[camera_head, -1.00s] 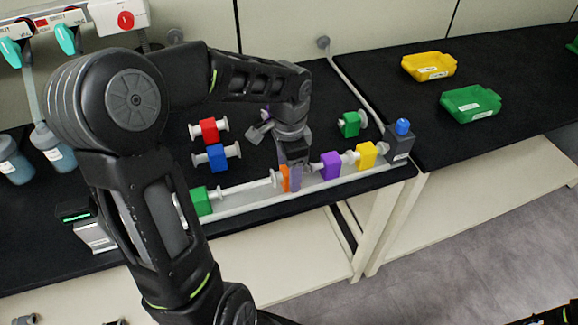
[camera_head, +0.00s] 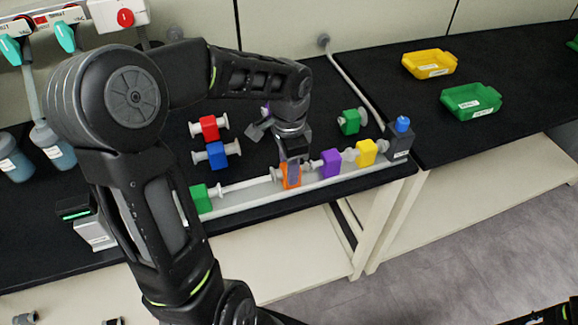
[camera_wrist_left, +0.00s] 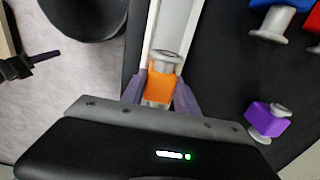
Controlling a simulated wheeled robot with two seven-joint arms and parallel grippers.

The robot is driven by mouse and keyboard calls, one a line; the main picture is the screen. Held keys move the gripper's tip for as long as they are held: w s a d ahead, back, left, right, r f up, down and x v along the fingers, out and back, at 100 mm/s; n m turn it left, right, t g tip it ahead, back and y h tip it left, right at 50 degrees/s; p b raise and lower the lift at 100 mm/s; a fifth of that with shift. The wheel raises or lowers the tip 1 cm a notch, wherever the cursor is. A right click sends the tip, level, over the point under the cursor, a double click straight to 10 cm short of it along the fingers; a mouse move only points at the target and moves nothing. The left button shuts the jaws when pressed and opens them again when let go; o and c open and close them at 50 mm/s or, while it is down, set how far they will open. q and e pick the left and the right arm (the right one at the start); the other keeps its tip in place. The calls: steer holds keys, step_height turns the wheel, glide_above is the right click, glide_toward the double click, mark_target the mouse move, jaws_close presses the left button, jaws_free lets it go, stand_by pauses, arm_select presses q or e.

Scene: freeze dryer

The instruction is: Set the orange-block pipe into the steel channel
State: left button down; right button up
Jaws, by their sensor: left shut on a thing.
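The orange-block pipe (camera_head: 291,182) is at the steel channel (camera_head: 240,204), between the green and purple block pieces. My left gripper (camera_head: 293,174) points down over it, its purple fingers on either side of the orange block. In the left wrist view the orange block (camera_wrist_left: 162,86) sits between the fingertips (camera_wrist_left: 160,98), in line with the channel (camera_wrist_left: 157,40). I cannot tell whether it rests fully on the channel floor. A dark part, seemingly my right gripper (camera_wrist_left: 40,60), shows at the left edge of the wrist view; its jaw state is unclear.
In the channel are a green block piece (camera_head: 201,198), a purple one (camera_head: 330,163) and a yellow one (camera_head: 366,152), with a dark blue-topped unit (camera_head: 400,140) at its right end. Red (camera_head: 209,128), blue (camera_head: 216,155) and green (camera_head: 349,122) pieces lie behind it.

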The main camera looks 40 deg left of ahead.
arm_select(q)
steer(key=shift+w+d, duration=0.2)
steer(key=shift+w, duration=0.05)
stand_by(1.4)
steer(key=c, duration=0.8)
jaws_free()
steer(key=shift+c, duration=0.2)
steer(key=shift+r, duration=0.1)
step_height(320, 180, up, 8)
steer(key=shift+f, duration=0.2)
